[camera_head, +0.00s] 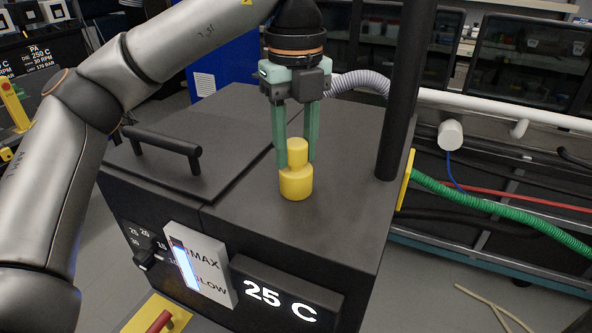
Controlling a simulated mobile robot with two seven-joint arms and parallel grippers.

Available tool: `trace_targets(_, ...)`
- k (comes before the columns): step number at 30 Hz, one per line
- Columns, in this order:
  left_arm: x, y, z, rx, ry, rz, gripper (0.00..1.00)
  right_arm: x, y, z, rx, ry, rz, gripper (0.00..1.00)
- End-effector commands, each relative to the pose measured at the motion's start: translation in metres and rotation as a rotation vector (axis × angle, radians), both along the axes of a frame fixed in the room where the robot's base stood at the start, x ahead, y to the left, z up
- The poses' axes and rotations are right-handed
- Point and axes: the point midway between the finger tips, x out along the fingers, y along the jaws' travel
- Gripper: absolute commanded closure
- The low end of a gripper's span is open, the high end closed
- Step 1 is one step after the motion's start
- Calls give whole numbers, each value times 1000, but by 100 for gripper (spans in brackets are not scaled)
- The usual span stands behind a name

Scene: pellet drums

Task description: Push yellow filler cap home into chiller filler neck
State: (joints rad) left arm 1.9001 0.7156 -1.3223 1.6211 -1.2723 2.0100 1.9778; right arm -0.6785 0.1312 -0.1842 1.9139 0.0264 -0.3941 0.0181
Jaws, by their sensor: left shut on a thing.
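The yellow filler cap (296,184) has a narrow knob above a wider round body. It stands upright on the dark top of the chiller (340,205), right of the lid seam. The filler neck cannot be made out; the cap hides that spot, so I cannot tell how deep the cap sits. My left gripper (297,160) points straight down from above, its green fingers shut on the cap's knob. My right gripper is not in view.
A black handle (162,147) stands up on the chiller's left lid. A black post (402,100) rises at its right back. The front has a MAX/LOW level gauge (200,265) and a 25 C display (285,300). Green and red hoses run at right.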

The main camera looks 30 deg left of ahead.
Motion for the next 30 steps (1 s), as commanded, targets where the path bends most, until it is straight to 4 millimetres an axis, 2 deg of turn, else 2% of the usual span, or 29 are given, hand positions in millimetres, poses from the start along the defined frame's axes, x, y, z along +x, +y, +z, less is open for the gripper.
trace_targets(1,0,0,0,0,0,0,77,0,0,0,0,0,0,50)
trace_targets(7,0,0,0,0,0,0,99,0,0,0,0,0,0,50)
trace_targets(22,0,0,3,1,-1,-1,100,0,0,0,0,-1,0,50)
trace_targets(26,0,0,9,2,-3,-1,100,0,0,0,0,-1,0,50)
trace_targets(30,0,0,24,2,-5,1,100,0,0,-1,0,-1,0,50)
